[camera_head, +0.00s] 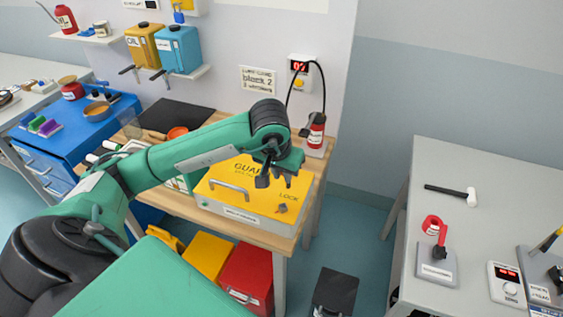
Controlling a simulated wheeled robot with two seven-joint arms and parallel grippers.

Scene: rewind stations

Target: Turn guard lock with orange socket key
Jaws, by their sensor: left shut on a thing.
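The yellow guard (225,197) is a box lid with a handle, marked GUARD and LOCK, on the wooden bench. The guard lock (281,208) is a small dark fitting near its right front corner. My left gripper (268,178) hangs above the guard's back right part, apart from the lock and up and left of it in the picture. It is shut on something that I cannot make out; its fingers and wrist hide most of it. I cannot pick out the orange socket key for certain. My right gripper is not in view.
My left arm covers part of the bench. Yellow and red bins (247,277) stand below. A grey table (480,180) with a hammer (451,193) is at right.

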